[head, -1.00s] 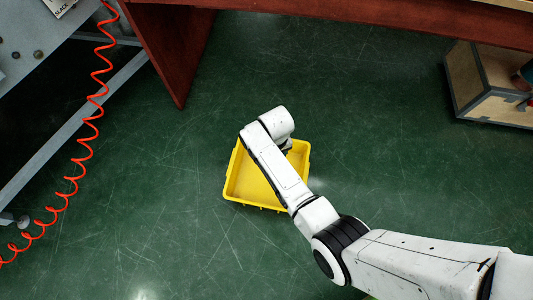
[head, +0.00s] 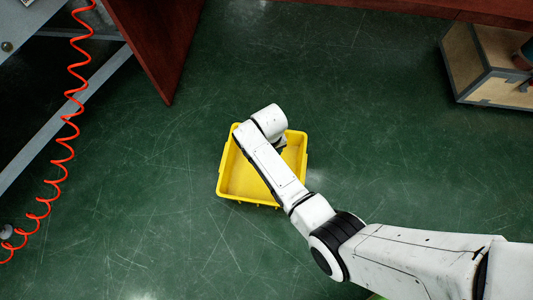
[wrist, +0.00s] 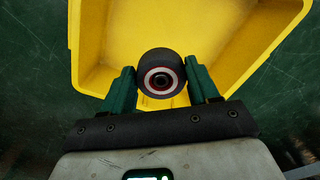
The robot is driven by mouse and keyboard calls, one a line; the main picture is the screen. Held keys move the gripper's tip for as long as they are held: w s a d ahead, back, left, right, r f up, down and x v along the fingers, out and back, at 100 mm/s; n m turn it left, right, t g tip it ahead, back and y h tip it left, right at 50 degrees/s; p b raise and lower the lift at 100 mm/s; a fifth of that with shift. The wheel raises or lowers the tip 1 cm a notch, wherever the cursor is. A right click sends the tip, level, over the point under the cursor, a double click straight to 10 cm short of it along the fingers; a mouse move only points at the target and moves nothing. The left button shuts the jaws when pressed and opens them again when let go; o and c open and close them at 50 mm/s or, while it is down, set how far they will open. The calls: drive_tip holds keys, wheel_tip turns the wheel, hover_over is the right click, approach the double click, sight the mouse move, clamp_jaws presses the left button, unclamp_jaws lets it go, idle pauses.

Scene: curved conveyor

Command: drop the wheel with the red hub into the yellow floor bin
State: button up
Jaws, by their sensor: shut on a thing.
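The wheel (wrist: 160,74) has a dark tyre and a hub with white and red rings. It shows in the wrist view between the two green fingers of my gripper (wrist: 160,82), which is shut on it. The yellow floor bin (head: 236,178) stands on the floor in the head view, and its inside (wrist: 110,40) fills much of the wrist view behind the wheel. My gripper and the wheel are over the bin, near its front edge in the wrist view. In the head view my arm hides the gripper and the wheel.
A wooden crate with grey edges (head: 490,65) stands at the upper right. A red-brown panel (head: 160,45) and an orange coiled hose (head: 68,120) are at the upper left and left. The green floor (head: 380,130) around the bin is clear.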

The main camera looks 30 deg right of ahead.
drive_tip(key=o, duration=1.2)
wheel_tip(320, 180, up, 11)
drive_tip(key=p, duration=0.6)
drive_tip(key=shift+f, duration=0.1)
